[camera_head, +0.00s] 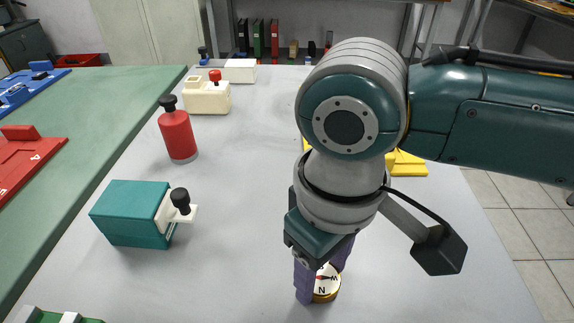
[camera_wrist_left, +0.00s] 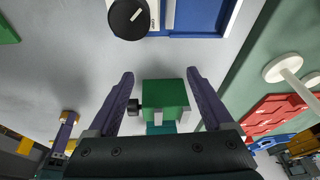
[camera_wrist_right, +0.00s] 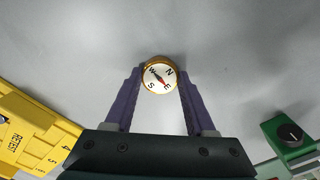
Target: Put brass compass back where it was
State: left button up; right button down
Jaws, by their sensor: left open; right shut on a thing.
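The brass compass (camera_head: 327,284) is a small round brass case with a white dial, letters and a red needle. My right gripper (camera_head: 322,278) is shut on it near the front of the grey table, fingers on opposite sides. The right wrist view shows the compass (camera_wrist_right: 159,75) face up between the purple fingertips (camera_wrist_right: 158,82). I cannot tell whether it touches the table. My left gripper (camera_wrist_left: 160,75) is open in its wrist view and outside the head view. A green block (camera_wrist_left: 164,98) with a black knob shows between its fingers, apparently not gripped.
A teal box (camera_head: 130,213), a red bottle (camera_head: 177,136) and a cream block (camera_head: 206,98) stand on the left side. A yellow object (camera_head: 408,168) is partly hidden behind my right arm. Red (camera_head: 25,160) and blue (camera_head: 20,92) trays lie far left. The table's middle is clear.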

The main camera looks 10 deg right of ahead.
aim_at(321, 277)
jog(key=shift+f, duration=0.15)
jog(key=shift+c, duration=1.2)
grip_release()
notch_tip(321, 277, up, 11)
jog(key=p, duration=0.4)
jog(key=s+a+t+y, duration=0.2)
jog(key=s+a+y, duration=0.2)
jog(key=s, duration=0.1)
pick_arm(q)
notch_tip(321, 277, up, 4)
jog(key=shift+d, duration=0.1)
pick_arm(e)
jog(key=s+d+f+m+t+h, duration=0.1)
jog(key=s+d+f+m+h, duration=0.1)
jog(key=s+d, duration=0.5)
jog(key=d+m+h, duration=0.1)
jog(key=d, duration=0.5)
jog(key=shift+d+f+m+t+h, duration=0.2)
jog(key=shift+m+t+h, duration=0.1)
jog(key=shift+m+h, duration=0.1)
pick_arm(q)
jog(key=shift+r, duration=0.15)
pick_arm(e)
jog(key=shift+s+r, duration=0.1)
jog(key=shift+r, duration=0.05)
